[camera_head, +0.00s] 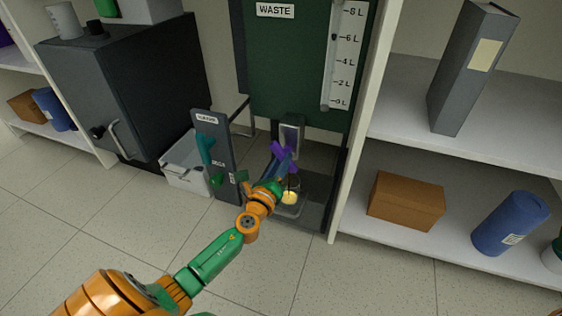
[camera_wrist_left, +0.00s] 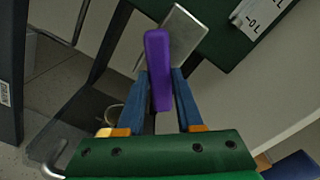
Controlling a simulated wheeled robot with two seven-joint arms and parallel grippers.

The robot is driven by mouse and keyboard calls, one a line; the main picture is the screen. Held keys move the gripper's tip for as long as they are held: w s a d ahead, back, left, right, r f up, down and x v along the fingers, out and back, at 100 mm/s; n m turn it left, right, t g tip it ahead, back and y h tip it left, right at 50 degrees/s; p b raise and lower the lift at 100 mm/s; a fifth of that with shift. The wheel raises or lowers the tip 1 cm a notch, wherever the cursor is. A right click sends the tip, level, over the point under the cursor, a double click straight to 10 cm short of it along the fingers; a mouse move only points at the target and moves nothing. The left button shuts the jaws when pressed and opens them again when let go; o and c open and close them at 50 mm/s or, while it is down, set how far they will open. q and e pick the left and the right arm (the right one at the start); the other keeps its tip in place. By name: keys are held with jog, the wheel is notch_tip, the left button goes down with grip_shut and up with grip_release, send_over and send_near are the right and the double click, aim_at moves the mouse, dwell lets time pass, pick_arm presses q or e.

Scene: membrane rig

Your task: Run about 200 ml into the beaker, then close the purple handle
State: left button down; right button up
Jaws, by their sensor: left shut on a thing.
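The purple handle (camera_head: 278,152) sits below the dark green WASTE tank (camera_head: 290,60), beside a grey metal plate (camera_head: 291,137). In the left wrist view the purple handle (camera_wrist_left: 157,55) stands between the two blue fingers. My left gripper (camera_head: 286,164) is shut on it. The beaker (camera_head: 290,204) stands on the dark base below, partly hidden by my gripper, with something pale yellow in it; I cannot read its level. Part of a round rim, probably the beaker's (camera_wrist_left: 114,112), shows behind the fingers. My right gripper is not in view.
A dark panel (camera_head: 205,126) with teal and green handles stands left of the beaker, next to a white bin (camera_head: 181,168). A level scale (camera_head: 341,60) is on the tank. White shelves with a brown box (camera_head: 406,200) and blue roll (camera_head: 510,223) bound the right. Front floor is clear.

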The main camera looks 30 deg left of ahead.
pick_arm(q)
jog(key=shift+m, duration=0.5)
jog(key=m, duration=0.2)
jog(key=shift+m+p, duration=0.3)
jog(key=shift+m, duration=0.1)
dwell(6.9)
